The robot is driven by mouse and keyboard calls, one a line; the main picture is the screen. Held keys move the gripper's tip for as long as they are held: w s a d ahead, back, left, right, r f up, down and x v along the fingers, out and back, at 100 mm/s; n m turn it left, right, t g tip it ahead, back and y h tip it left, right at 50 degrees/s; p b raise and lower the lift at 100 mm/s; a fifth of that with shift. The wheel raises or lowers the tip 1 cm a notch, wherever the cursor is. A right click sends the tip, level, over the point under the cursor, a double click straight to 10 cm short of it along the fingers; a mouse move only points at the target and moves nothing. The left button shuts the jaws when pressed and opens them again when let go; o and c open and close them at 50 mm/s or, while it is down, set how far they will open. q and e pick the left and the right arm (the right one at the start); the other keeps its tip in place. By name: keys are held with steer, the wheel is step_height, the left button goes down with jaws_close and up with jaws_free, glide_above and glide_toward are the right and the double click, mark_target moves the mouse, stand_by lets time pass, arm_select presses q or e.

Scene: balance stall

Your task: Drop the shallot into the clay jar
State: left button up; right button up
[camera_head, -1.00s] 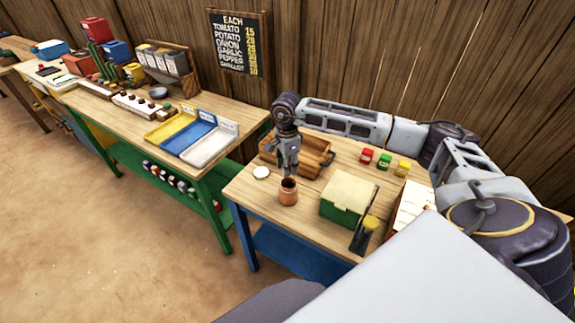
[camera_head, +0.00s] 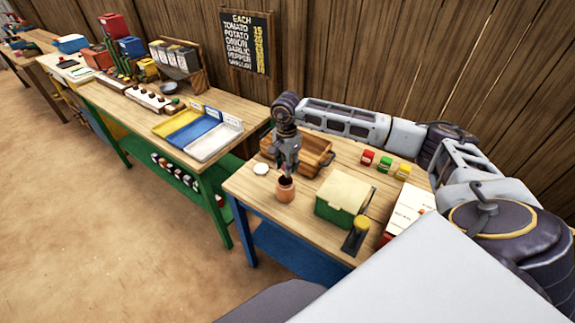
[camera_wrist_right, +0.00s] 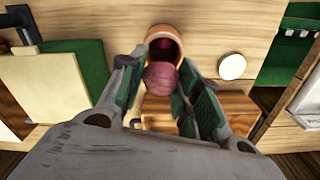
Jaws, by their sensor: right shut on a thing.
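The clay jar (camera_head: 286,194) stands upright on the near table, and its open mouth shows in the right wrist view (camera_wrist_right: 165,34). My right gripper (camera_head: 286,175) points down directly over the jar's mouth. Its fingers (camera_wrist_right: 160,88) are shut on the purplish-red shallot (camera_wrist_right: 160,77), which sits between the fingertips and overlaps the lower part of the mouth in the wrist view. I cannot tell whether the shallot is inside the rim. Something dark red shows inside the jar. My left gripper is not in view.
A white round lid (camera_head: 261,169) lies left of the jar. A wooden crate (camera_head: 318,145) stands behind, and a green box with a cream lid (camera_head: 333,211) stands to the right. Small coloured containers (camera_head: 384,164) stand farther back.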

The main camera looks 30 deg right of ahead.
steer(key=shift+w+n, duration=0.1)
steer(key=shift+n, duration=0.6)
steer(key=shift+a+n, duration=0.1)
steer(key=shift+n, duration=0.8)
steer(key=shift+f, duration=0.15)
steer(key=shift+f+b, duration=1.1)
steer(key=shift+f, duration=1.3)
